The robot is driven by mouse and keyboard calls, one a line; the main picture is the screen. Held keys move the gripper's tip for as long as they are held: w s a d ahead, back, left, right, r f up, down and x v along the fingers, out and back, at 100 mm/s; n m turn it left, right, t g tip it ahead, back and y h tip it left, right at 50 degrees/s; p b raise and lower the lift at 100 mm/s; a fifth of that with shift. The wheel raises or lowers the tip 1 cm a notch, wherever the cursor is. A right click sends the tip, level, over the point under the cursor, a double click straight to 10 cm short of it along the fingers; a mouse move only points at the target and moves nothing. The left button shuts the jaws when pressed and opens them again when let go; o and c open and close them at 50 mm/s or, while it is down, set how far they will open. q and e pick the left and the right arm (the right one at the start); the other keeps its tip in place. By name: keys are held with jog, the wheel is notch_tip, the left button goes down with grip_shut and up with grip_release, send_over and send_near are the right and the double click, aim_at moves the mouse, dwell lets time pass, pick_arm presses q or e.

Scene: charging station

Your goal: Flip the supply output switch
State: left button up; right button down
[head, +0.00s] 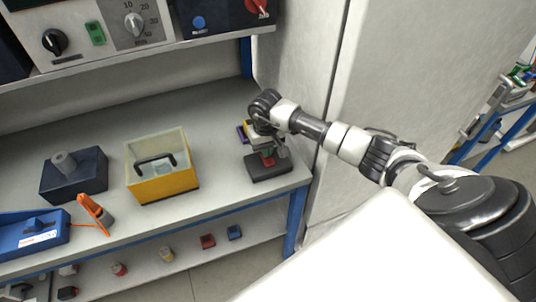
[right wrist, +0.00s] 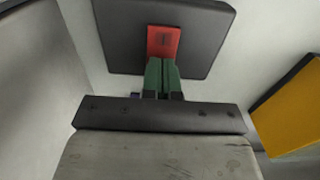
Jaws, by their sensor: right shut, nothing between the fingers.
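A dark box (head: 268,167) stands at the right end of the bench, with a small red piece (head: 268,158) on it. In the right wrist view the red piece (right wrist: 163,42) is a raised, switch-like block on a dark plate (right wrist: 120,35). My right gripper (right wrist: 162,66) is shut and empty, its green fingertips at the near edge of the red piece. I cannot tell whether they touch it. In the head view my right gripper (head: 274,146) is over the box and partly hides it. A green switch (head: 95,33) is on the shelf panel. My left gripper is not in view.
A yellow box with a black handle (head: 164,182), a dark block with a grey knob (head: 72,176), an orange tool (head: 94,212) and a blue device (head: 30,233) stand left on the bench. A tall pale cabinet (head: 395,70) stands close on the right.

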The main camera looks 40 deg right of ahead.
jog(key=shift+s+f, duration=0.1)
jog(key=shift+f, duration=0.2)
jog(key=shift+r+p, duration=0.3)
jog(key=shift+r, duration=0.6)
jog(key=shift+r+p, duration=1.15)
jog(key=shift+r, duration=1.5)
